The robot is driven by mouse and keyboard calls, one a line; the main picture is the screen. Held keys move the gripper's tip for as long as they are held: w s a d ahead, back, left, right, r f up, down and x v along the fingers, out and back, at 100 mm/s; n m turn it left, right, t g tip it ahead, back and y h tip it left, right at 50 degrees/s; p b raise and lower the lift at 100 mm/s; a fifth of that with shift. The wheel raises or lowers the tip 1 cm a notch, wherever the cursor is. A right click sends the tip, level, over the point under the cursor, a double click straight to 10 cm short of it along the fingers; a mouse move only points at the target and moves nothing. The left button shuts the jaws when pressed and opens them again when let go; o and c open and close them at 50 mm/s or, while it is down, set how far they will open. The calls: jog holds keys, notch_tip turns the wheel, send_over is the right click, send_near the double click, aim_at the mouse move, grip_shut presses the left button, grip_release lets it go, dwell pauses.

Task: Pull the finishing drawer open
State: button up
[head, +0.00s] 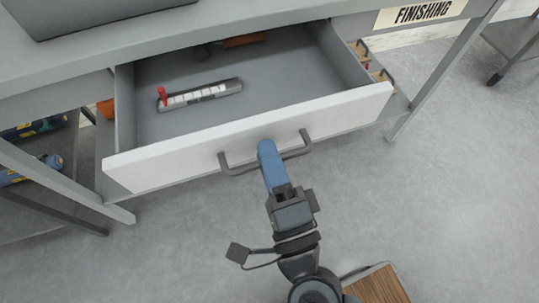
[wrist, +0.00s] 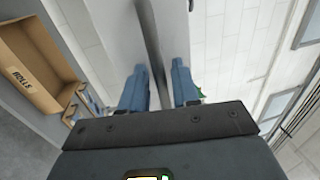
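The finishing drawer (head: 250,133) has a white front and a grey inside, and it stands well out from the bench under the FINISHING label (head: 423,12). Its dark bar handle (head: 238,169) runs across the front and also shows in the wrist view (wrist: 150,35). My gripper (head: 266,148) is at the middle of the handle. In the wrist view, my gripper's blue fingers (wrist: 160,85) lie on either side of the bar, close to it. They look shut on it, though exact contact is hard to see.
A grey tool with a red knob (head: 200,95) and a brown-handled tool (head: 244,40) lie in the drawer. A bench leg (head: 440,80) stands to the right. Grey floor (head: 430,200) there is clear.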

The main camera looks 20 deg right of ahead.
jog(key=s+f+b, duration=0.1)
jog(key=s, duration=0.6)
jog(key=shift+s+a+f, duration=0.2)
jog(key=shift+s+f, duration=0.05)
jog(key=shift+s, duration=0.05)
jog(key=shift+d, duration=0.1)
dwell(0.4)
jog(key=s+d+r+n+g+p, duration=0.2)
jog(key=s+d+r+n, duration=0.3)
jog(key=n, duration=0.4)
jog(key=s+d+r+n+g+y+p, duration=0.1)
jog(key=s+d+r+n+g+p, duration=0.2)
jog(key=s+d+n, duration=0.4)
jog(key=s+r+n+p, duration=0.1)
jog(key=s+n+p, duration=0.1)
jog(key=shift+s+d+r+n, duration=0.2)
jog(key=shift+d+r+n, duration=0.1)
jog(key=shift+d+r, duration=0.1)
